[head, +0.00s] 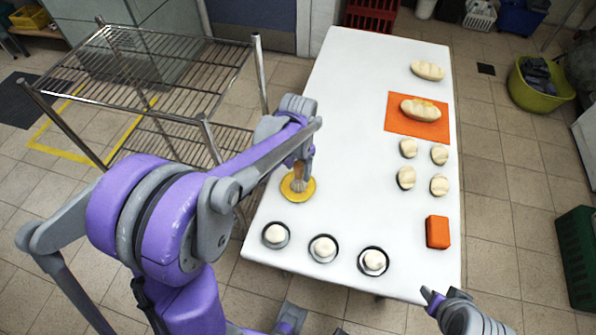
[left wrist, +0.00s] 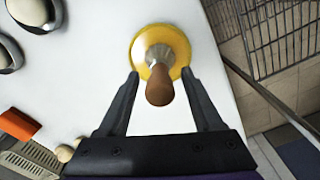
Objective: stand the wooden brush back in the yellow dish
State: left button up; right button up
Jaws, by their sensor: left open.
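The wooden brush (head: 299,184) stands upright in the yellow dish (head: 289,195) at the left edge of the white table. In the left wrist view, the brush's brown handle (left wrist: 159,88) points up toward the camera, and its pale metal part sits inside the yellow dish (left wrist: 177,38). My left gripper (head: 305,170) is over the dish. In the left wrist view, its two open fingers (left wrist: 160,74) lie on either side of the handle, with gaps between. My right gripper (head: 432,296) is off the table's front right corner; its opening is unclear.
Three dark round dishes (head: 322,248) with pale contents line the table's front edge. An orange block (head: 437,232), several pale dough-like pieces (head: 439,185) and an orange mat (head: 393,124) lie to the right. A wire rack (head: 170,75) stands left of the table. The table's middle is clear.

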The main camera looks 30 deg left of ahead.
pick_arm(q)
notch_tip(320, 180, up, 9)
jog(key=shift+r+p, duration=0.15)
jog(key=shift+p, duration=0.25)
jog(key=shift+s+d+r, duration=0.1)
jog(key=shift+s+r, duration=0.1)
jog(key=s+d+f+n+t, duration=0.1)
jog(key=s+d+f+t, duration=0.1)
jog(key=s, duration=0.6)
jog(key=s+d+f+n+t, duration=0.1)
jog(key=s+d+f+t, duration=0.1)
jog(key=s, duration=0.5)
jog(key=d+t, duration=0.1)
jog(key=d, duration=0.1)
jog(key=shift+s+d+f, duration=0.15)
jog(key=shift+s+d, duration=0.2)
jog(key=shift+s, duration=0.05)
